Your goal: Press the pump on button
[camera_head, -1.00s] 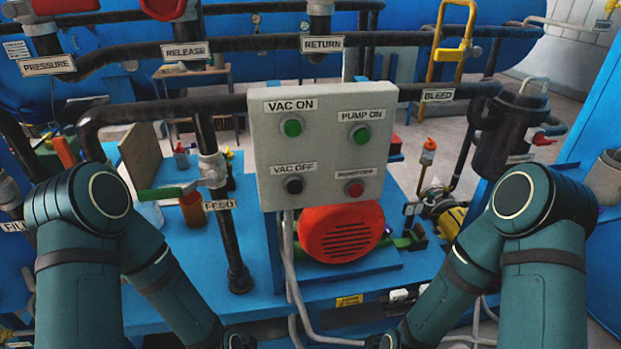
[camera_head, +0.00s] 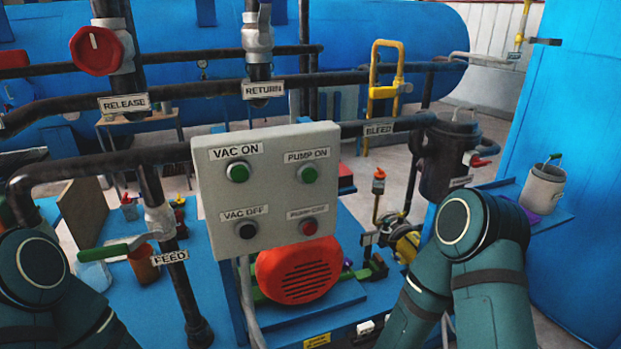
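The pump on button (camera_head: 309,174) is a green round button at the upper right of a grey control box (camera_head: 272,205), under a PUMP ON label (camera_head: 307,156). The green VAC ON button (camera_head: 238,172) is to its left. Below are the black VAC OFF button (camera_head: 246,230) and the red pump off button (camera_head: 309,227). My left arm shows at the lower left edge and my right arm at the lower right, both below and beside the box. Both grippers are out of the frame.
A red-orange motor (camera_head: 299,270) sits under the box on a blue bench. Dark pipes run behind and beside the box, with a green FEED handle (camera_head: 112,249) at left. A dark canister (camera_head: 447,160) stands at right. The space before the box is clear.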

